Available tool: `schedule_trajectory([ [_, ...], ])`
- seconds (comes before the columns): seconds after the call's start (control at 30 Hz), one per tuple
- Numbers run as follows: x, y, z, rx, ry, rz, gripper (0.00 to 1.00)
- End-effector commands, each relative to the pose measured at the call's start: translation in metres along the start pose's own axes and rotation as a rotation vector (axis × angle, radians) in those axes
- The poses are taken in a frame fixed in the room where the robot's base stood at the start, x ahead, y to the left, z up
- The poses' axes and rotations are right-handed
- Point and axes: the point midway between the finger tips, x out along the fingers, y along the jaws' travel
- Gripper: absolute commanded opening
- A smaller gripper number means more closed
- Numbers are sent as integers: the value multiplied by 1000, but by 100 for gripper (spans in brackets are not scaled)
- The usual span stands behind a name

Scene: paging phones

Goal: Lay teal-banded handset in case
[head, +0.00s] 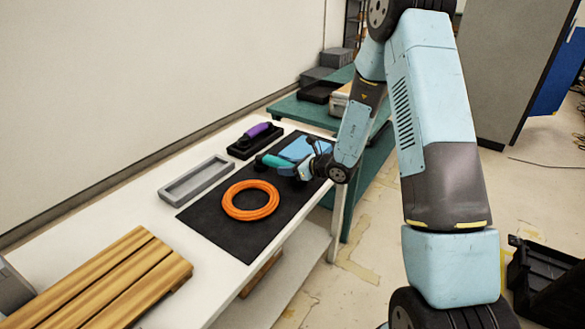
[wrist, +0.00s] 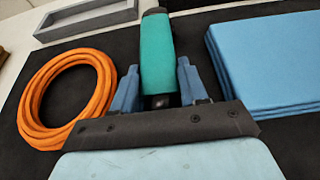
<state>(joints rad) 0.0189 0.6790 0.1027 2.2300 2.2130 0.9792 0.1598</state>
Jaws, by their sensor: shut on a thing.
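The teal-banded handset (head: 277,161) is at the far part of the black mat, and its teal grip (wrist: 157,55) shows in the wrist view. My gripper (head: 300,170) is shut on it, with one blue finger on each side of the handset's near end (wrist: 157,82). I cannot tell whether it touches the mat. An empty grey open case (head: 194,181) lies on the white table, left of the mat. The case also shows at the top left of the wrist view (wrist: 88,18), beyond the handset and to its left.
An orange cable coil (head: 250,214) lies on the black mat (head: 287,203), near the handset. A blue folded cloth or pad (wrist: 270,60) lies right of it. A black tray (head: 240,152) holds a purple-banded handset (head: 257,131). Wooden slats (head: 120,280) lie at the near end.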

Motion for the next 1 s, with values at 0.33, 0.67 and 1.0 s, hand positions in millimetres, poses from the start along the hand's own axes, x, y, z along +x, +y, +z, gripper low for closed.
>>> schedule_trajectory([
  [0.33, 0, 0, -1, 0, 0, 0, 55],
  [0.67, 0, 0, -1, 0, 0, 0, 68],
  [1.0, -30, -1, 1, 0, 0, -3, 68],
])
